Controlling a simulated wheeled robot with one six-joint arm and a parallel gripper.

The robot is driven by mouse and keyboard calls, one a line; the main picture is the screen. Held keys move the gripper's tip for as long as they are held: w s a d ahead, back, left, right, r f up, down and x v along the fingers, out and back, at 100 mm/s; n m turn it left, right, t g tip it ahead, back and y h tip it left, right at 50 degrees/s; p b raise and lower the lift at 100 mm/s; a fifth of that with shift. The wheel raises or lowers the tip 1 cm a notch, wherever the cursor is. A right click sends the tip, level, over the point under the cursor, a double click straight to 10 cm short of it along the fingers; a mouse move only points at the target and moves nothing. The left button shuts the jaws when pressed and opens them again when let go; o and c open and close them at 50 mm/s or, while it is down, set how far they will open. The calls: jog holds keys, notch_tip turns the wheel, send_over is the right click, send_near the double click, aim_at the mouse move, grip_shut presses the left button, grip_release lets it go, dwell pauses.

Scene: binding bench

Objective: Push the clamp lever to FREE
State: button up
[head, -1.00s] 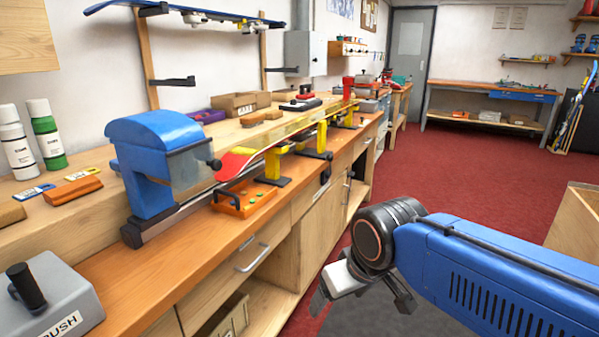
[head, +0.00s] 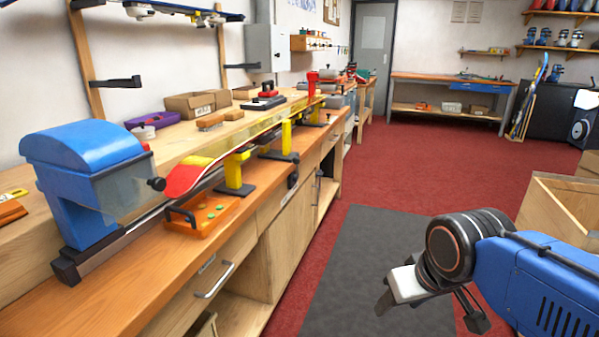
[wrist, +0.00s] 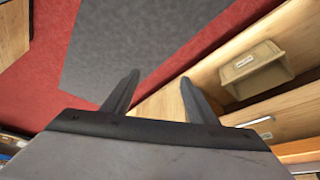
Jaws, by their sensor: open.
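No lever marked FREE can be made out. A red upright part (head: 312,84) stands at the far end of the ski on the bench; I cannot tell whether it is the clamp lever. The red and yellow ski (head: 207,170) rests on yellow supports (head: 234,171) along the bench. My gripper (head: 430,314) is at the lower right of the head view, over the floor and well apart from the bench. In the wrist view its two fingers (wrist: 160,82) are spread with nothing between them.
A blue machine (head: 85,165) with a black knob and an orange tray (head: 202,214) are on the near bench. A grey mat (head: 362,262) lies on the red floor beside it. A wooden crate (head: 562,208) stands at right. The wrist view shows a labelled bin (wrist: 256,69) on a shelf.

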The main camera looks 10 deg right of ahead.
jog(key=shift+n+t, duration=0.5)
jog(key=shift+n, duration=0.2)
jog(key=w, duration=0.5)
jog(key=shift+a+r, duration=0.15)
jog(key=shift+a, duration=0.25)
grip_shut()
jog(key=w+a+n+t, duration=0.2)
jog(key=w+n+t, duration=0.3)
jog(key=w, duration=0.8)
jog(key=w+a+f+n+t, duration=0.1)
jog(key=w+a+n+t, duration=0.2)
jog(key=w, duration=1)
jog(key=w+a+f+n+t, duration=0.1)
jog(key=w+a+n+t, duration=0.2)
jog(key=w+n+t, duration=0.6)
jog(key=shift+w+a+n, duration=0.25)
jog(key=shift+w+n, duration=0.95)
jog(key=shift+w, duration=1.05)
jog(key=shift+f, duration=0.1)
